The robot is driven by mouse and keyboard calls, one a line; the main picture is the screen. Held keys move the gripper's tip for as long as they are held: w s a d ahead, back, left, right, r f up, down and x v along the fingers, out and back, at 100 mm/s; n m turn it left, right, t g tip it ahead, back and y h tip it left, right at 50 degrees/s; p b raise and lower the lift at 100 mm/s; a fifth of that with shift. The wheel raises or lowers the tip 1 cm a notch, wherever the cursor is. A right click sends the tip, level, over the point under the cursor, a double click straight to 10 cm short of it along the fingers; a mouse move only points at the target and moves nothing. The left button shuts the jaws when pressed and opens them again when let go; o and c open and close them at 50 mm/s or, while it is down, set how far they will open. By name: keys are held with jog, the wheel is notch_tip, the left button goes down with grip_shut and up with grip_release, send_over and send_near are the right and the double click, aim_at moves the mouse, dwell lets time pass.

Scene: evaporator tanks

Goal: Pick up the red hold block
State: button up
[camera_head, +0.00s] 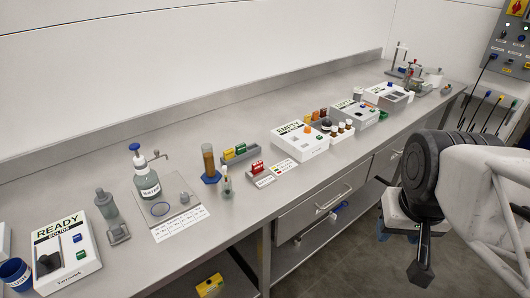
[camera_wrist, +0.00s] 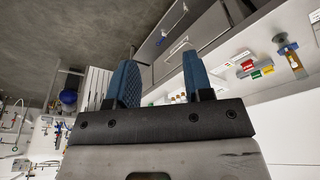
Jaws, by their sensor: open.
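The red hold block (camera_head: 257,168) sits upright in a small grey holder near the front of the steel bench in the head view, beside a white label card with coloured marks. In the wrist view, a small red block (camera_wrist: 247,65) shows right of the fingers, beside green and yellow pieces. My gripper (camera_wrist: 160,78) is open, with its two blue fingers apart and nothing between them. It is away from the block, out in front of the bench at the right of the head view.
Left of the block stand an amber cylinder (camera_head: 208,162) with a blue base and a small bottle (camera_head: 227,184). Behind it is a grey rack (camera_head: 240,155) with green and yellow blocks. The white EMPTY box (camera_head: 300,143) stands to the right. A drawer handle (camera_head: 333,199) juts out below the bench.

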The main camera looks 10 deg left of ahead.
jog(key=w+a+r+m, duration=0.15)
jog(key=w+a, duration=0.25)
jog(key=w, duration=0.8)
jog(key=m+g, duration=0.3)
jog(key=m, duration=0.4)
send_over(257, 163)
notch_tip(257, 163, down, 16)
jog(key=shift+f, duration=0.2)
jog(key=shift+f, duration=1.35)
